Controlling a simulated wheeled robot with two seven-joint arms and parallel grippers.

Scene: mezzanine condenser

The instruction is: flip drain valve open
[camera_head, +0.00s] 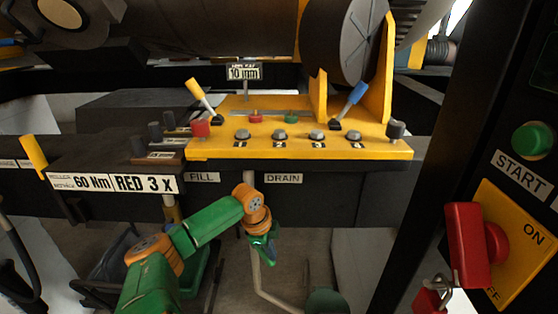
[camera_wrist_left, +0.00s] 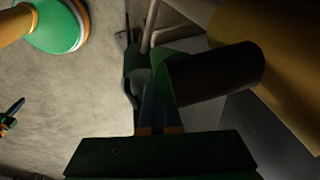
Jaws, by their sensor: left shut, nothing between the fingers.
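The DRAIN label (camera_head: 283,178) is on the front of the black beam under the yellow panel, with the FILL label (camera_head: 203,178) to its left. I cannot make out the drain valve itself in the head view; my left arm covers part of the area below the labels. My left gripper (camera_head: 263,256) is shut and empty, below and slightly left of the DRAIN label, close to a thin pipe. In the left wrist view, the gripper (camera_wrist_left: 160,105) is beside a dark cylinder (camera_wrist_left: 215,74), possibly a valve handle. I cannot tell whether they touch. My right gripper is out of view.
The yellow panel (camera_head: 300,152) above carries a yellow-handled lever (camera_head: 196,90), a blue-handled lever (camera_head: 356,94) and several buttons. A thin pipe (camera_head: 256,277) runs downward beside the gripper. A black post with a green START button (camera_head: 532,138) and red switch (camera_head: 466,245) stands at right.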

